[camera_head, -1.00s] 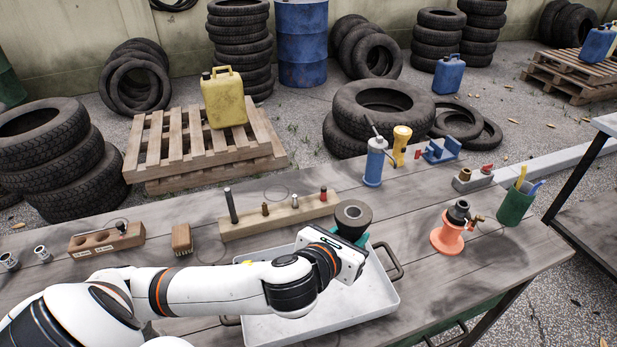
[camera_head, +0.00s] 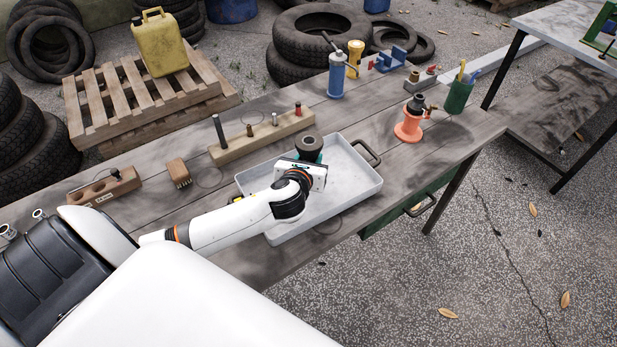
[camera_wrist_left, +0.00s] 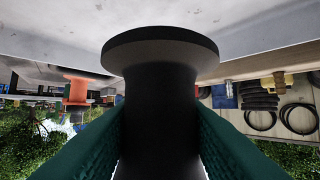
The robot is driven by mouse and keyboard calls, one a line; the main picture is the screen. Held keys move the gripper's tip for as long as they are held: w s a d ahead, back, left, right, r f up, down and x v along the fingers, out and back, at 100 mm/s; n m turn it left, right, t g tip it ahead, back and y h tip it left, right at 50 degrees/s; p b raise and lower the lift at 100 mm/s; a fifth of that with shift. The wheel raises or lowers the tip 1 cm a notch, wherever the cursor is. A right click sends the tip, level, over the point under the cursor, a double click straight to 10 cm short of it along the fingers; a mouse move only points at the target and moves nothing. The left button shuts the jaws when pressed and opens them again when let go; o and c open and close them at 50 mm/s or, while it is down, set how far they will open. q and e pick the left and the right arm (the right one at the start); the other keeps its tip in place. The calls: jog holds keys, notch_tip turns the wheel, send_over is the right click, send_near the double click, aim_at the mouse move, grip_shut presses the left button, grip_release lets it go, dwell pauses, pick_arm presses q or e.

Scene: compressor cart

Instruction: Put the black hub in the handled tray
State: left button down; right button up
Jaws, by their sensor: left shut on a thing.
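The black hub (camera_head: 309,145) is a dark flanged cylinder with a hole in its top. In the left wrist view the hub (camera_wrist_left: 160,90) stands between the two green fingers of my left gripper (camera_wrist_left: 160,135), which is shut on it. In the head view my left gripper (camera_head: 312,160), partly hidden by its wrist, holds the hub at the far part of the handled tray (camera_head: 352,195). The tray is pale grey and shallow, with a dark handle at its right end; my arm covers its left part. I cannot tell the hub's height above the tray floor. My right gripper is out of view.
A wooden block with pegs (camera_head: 262,137) lies just behind the tray. A brush (camera_head: 178,172) and a drilled wooden block (camera_head: 104,187) are to the left. An orange stand (camera_head: 409,127) and a green cup (camera_head: 459,97) are to the right. The tray lies near the bench's front edge.

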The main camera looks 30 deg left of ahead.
pick_arm(q)
jog(key=shift+s+f, duration=0.1)
jog(key=shift+f, duration=1)
notch_tip(320, 180, down, 4)
jog(key=shift+r+b, duration=0.1)
jog(key=shift+b, duration=0.35)
jog(key=shift+f, duration=0.2)
jog(key=c, duration=0.9)
grip_release()
jog(key=shift+s+f, duration=0.1)
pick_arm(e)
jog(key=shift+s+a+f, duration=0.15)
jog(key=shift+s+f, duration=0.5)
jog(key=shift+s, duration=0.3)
